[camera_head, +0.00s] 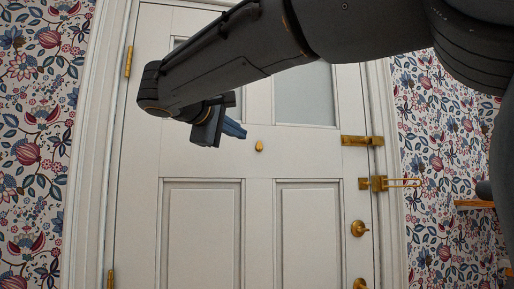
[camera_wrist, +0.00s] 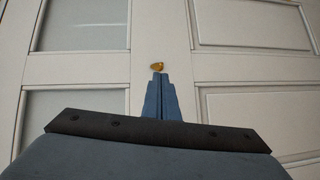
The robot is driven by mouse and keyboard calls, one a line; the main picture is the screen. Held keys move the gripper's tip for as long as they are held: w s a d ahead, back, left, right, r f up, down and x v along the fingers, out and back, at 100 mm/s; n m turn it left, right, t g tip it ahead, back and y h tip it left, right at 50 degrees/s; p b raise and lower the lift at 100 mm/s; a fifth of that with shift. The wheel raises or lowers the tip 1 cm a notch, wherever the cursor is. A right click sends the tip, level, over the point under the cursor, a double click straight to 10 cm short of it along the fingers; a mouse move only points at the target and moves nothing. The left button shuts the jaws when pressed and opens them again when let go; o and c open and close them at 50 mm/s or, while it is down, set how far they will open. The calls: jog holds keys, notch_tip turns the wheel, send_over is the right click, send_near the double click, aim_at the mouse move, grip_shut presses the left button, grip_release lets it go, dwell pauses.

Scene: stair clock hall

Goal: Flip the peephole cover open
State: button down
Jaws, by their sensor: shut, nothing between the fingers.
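The peephole cover (camera_head: 259,146) is a small brass piece on the white door (camera_head: 257,215), on the middle strip between the upper glass panes and the lower panels. It also shows in the wrist view (camera_wrist: 158,67), just beyond my fingertips. My gripper (camera_head: 243,133) has blue fingers, which are shut together with nothing between them. In the head view it is left of the cover and a little higher. In the wrist view the fingertips (camera_wrist: 157,75) appear right below the cover; I cannot tell whether they touch it.
A brass bolt (camera_head: 361,141), a swing-bar latch (camera_head: 385,183) and a brass knob (camera_head: 358,229) sit along the door's right edge. Brass hinges (camera_head: 128,62) are on the left. A small wooden shelf (camera_head: 474,204) stands out from the flowered wall at right.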

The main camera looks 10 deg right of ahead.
jog(key=a, duration=0.1)
jog(key=p, duration=0.4)
send_near(260, 148)
jog(key=x, duration=0.5)
jog(key=shift+s+d, duration=0.1)
jog(key=shift+d, duration=0.05)
jog(key=shift+w+d+f, duration=0.15)
jog(key=shift+w+d, duration=0.15)
jog(key=shift+w, duration=0.25)
